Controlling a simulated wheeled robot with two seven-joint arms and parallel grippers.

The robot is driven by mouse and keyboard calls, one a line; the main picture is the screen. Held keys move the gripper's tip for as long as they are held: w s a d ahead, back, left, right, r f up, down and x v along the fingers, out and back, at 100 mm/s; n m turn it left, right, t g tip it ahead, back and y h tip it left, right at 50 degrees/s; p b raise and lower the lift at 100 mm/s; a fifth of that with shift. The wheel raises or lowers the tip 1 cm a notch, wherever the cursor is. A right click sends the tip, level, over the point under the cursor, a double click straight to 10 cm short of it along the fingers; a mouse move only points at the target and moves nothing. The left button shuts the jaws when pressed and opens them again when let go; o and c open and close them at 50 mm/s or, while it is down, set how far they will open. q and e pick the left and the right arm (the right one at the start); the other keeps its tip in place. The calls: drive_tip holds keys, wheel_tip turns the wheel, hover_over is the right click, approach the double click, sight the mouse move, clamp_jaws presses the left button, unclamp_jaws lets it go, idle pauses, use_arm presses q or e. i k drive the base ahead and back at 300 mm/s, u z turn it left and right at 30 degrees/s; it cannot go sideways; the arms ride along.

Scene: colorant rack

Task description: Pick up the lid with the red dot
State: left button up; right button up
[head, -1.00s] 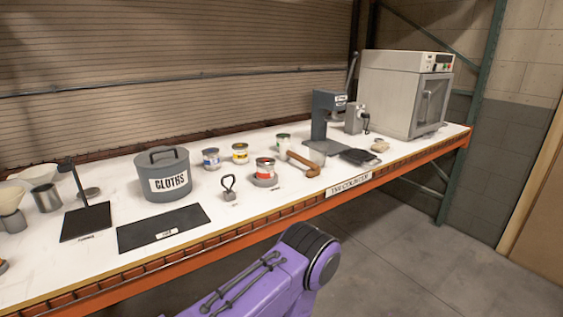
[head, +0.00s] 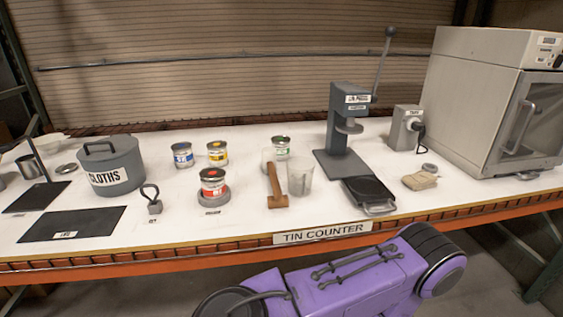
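I cannot make out a red dot on any lid. A small round metal disc (head: 66,169), possibly a lid, lies at the left of the counter beside the grey cloths pot. A small grey ring-like disc (head: 429,168) lies at the right, near the folded cloth. A tin with a red label (head: 213,182) stands on a round grey base at the middle front. Tins with blue (head: 183,155), yellow (head: 217,153) and green (head: 280,147) labels stand behind it. Neither gripper is in view; only a purple link of my arm shows below the counter.
The white counter (head: 240,222) carries a cloths pot (head: 112,168), black mats (head: 72,224), a mallet (head: 276,187), clear cups (head: 300,177), a lever press (head: 346,135) and a large grey oven-like cabinet (head: 480,100). A strip of the counter's front is clear.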

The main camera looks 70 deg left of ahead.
sight(209, 174)
drive_tip(key=i, duration=1.2)
drive_tip(key=u, duration=4.35)
